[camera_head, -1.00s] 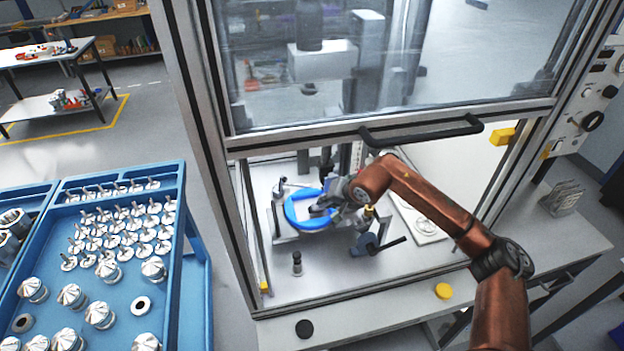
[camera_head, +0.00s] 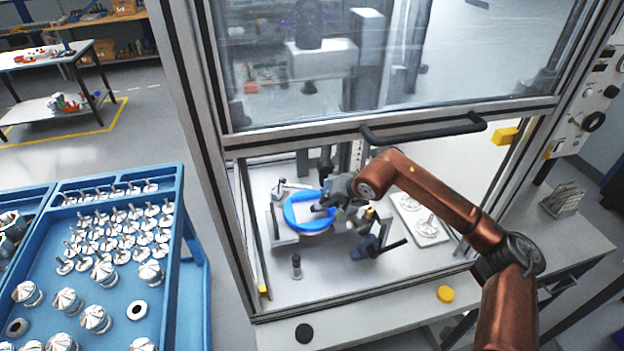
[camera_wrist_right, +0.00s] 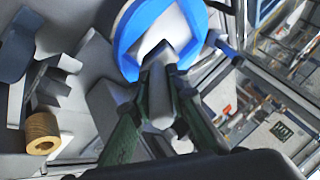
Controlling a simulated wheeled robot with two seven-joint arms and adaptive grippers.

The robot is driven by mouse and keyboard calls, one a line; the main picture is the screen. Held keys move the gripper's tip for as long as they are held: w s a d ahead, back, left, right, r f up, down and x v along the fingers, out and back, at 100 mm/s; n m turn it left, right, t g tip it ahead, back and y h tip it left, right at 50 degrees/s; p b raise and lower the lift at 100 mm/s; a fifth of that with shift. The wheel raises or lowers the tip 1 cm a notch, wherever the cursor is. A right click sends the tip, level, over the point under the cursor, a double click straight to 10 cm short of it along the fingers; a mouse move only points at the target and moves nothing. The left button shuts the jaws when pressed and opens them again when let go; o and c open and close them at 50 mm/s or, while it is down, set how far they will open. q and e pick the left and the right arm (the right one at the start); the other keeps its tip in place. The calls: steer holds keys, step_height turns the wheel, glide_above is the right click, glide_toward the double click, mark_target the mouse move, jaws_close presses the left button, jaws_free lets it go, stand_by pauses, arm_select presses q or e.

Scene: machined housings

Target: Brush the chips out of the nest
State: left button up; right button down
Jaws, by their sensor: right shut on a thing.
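The nest (camera_head: 289,214) is a round fixture with a bright blue ring on a grey block inside the machine. Its ring also shows at the top of the right wrist view (camera_wrist_right: 122,40). My right gripper (camera_head: 335,196) is at the right side of the ring, fingers toward its inside. In the right wrist view its dark green fingers (camera_wrist_right: 160,100) are shut on a pale grey piece, apparently the brush (camera_wrist_right: 158,92), whose tip reaches to the ring's opening. The brush's bristle end is not clear. Chips cannot be made out. My left gripper is not in view.
A blue clamp (camera_head: 366,247) with a dark lever stands right of the nest, and a small post (camera_head: 296,266) in front. A white plate (camera_head: 420,228) holds metal parts. The raised door's handle (camera_head: 425,130) hangs above my arm. A blue tray (camera_head: 110,285) of parts stands left.

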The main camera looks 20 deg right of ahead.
steer(key=shift+r+p, duration=1.2)
steer(key=shift+r, duration=2.25)
